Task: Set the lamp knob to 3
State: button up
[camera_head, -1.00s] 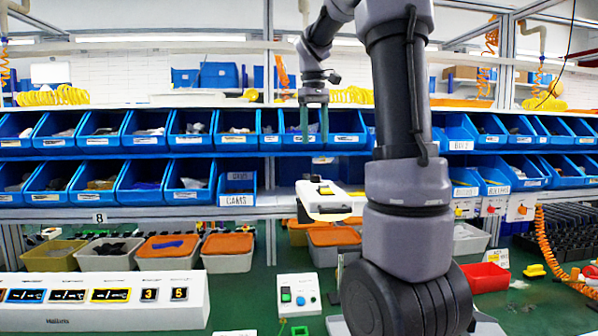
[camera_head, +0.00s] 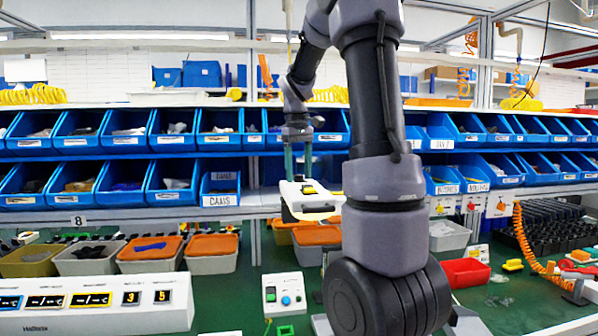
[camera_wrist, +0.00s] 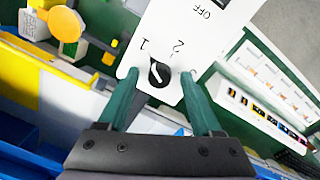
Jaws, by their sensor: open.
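The lamp knob (camera_wrist: 159,75) is small, black and round, with a white pointer line. It sits on a white panel (camera_wrist: 187,36) marked OFF, 1 and 2; a further mark is partly hidden by the right finger. The pointer slants up and left, roughly towards the 1; its exact setting is hard to tell. In the head view the white switch box (camera_head: 312,208) stands below my gripper (camera_head: 299,168). In the wrist view my gripper (camera_wrist: 157,74) is open, its green fingers on either side of the knob, with gaps visible.
Blue bins (camera_head: 128,130) fill two shelf rows behind. A white panel with displays (camera_head: 95,303) is at the front left, and a small button box (camera_head: 285,295) stands near the centre.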

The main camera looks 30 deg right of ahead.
grip_shut()
jog(key=shift+m, duration=0.4)
jog(key=m, duration=0.5)
jog(key=shift+m, duration=0.3)
jog(key=m, duration=0.5)
jog(key=shift+w+g, duration=0.1)
jog(key=shift+g, duration=0.2)
jog(key=m, duration=0.6)
jog(key=shift+m+y, duration=0.3)
jog(key=m, duration=0.6)
jog(key=shift+r, duration=0.1)
